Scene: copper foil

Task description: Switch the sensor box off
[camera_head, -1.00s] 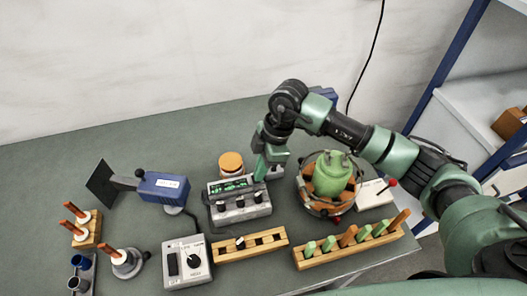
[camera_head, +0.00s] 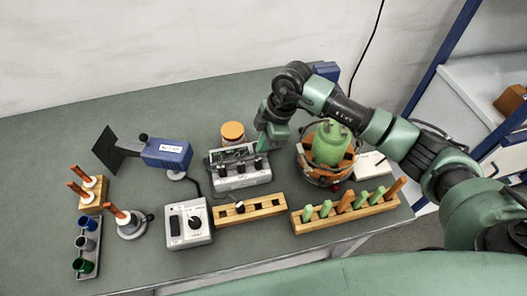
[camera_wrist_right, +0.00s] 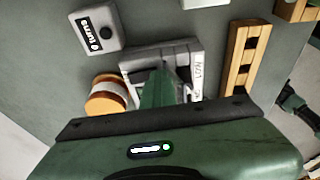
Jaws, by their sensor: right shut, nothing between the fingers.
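My right gripper (camera_head: 262,150) is at the box's back right corner, shut and empty, fingers pointing down. In the right wrist view the green fingers (camera_wrist_right: 166,88) cover part of the box (camera_wrist_right: 138,64); whether they touch it or a switch I cannot tell. My left gripper is not in view.
A round holder with a green vessel (camera_head: 330,145) is close right. A wooden slotted block (camera_head: 250,208), a grey switch box (camera_head: 187,223) and a peg rack (camera_head: 345,212) stand in front. A blue device (camera_head: 167,153) stands left.

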